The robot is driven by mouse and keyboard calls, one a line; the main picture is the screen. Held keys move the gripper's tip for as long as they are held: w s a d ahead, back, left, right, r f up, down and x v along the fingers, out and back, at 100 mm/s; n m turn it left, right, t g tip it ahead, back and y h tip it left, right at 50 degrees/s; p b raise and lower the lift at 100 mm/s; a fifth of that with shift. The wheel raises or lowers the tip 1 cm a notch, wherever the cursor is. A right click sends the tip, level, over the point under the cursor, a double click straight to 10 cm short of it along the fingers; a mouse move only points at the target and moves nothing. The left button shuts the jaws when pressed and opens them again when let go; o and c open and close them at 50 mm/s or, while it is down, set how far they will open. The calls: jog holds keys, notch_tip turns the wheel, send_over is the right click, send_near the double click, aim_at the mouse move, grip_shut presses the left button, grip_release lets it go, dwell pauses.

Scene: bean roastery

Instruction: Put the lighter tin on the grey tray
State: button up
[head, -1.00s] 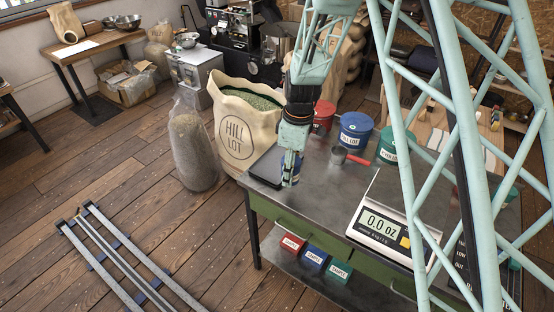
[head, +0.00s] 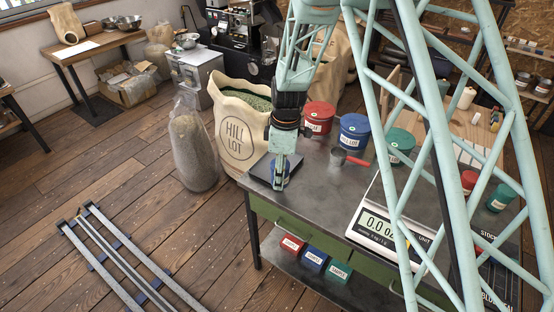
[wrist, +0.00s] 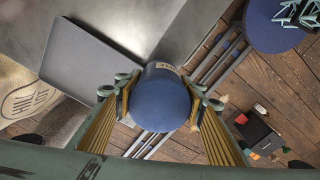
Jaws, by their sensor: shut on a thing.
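My gripper (head: 281,180) is shut on a small blue tin (wrist: 160,104), which sits between its fingers in the wrist view. The same tin shows as a bit of blue low between the fingers in the head view. The flat dark grey tray (wrist: 88,62) lies on the bench's left end, empty in the wrist view, to the left of the held tin there. In the head view the tray (head: 260,169) is partly behind my gripper. I cannot tell the height of the tin over it. A small red tin (head: 468,181) and a small green tin (head: 501,197) stand at the right.
A scale (head: 378,222) stands on the bench, its display partly hidden by my arm's lattice. Larger red (head: 319,118), blue (head: 354,133) and green (head: 400,143) tins and a red-handled scoop (head: 340,156) stand behind. A bean sack (head: 236,130) stands beyond the bench's left end.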

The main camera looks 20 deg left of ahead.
jog(key=w+a, duration=0.1)
jog(key=w, duration=0.3)
jog(key=w+a+f+p, duration=0.1)
jog(key=w+a, duration=0.1)
jog(key=w, duration=0.3)
jog(key=w+a, duration=0.2)
jog(key=w, duration=0.2)
jog(key=shift+w+a+f, duration=0.15)
jog(key=shift+w, duration=0.05)
jog(key=shift+f, duration=0.1)
jog(key=shift+f+p, duration=0.35)
jog(key=shift+f, duration=1.3)
jog(key=shift+f, duration=0.15)
jog(key=o, duration=0.5)
jog(key=shift+c, duration=0.2)
jog(key=o, duration=0.4)
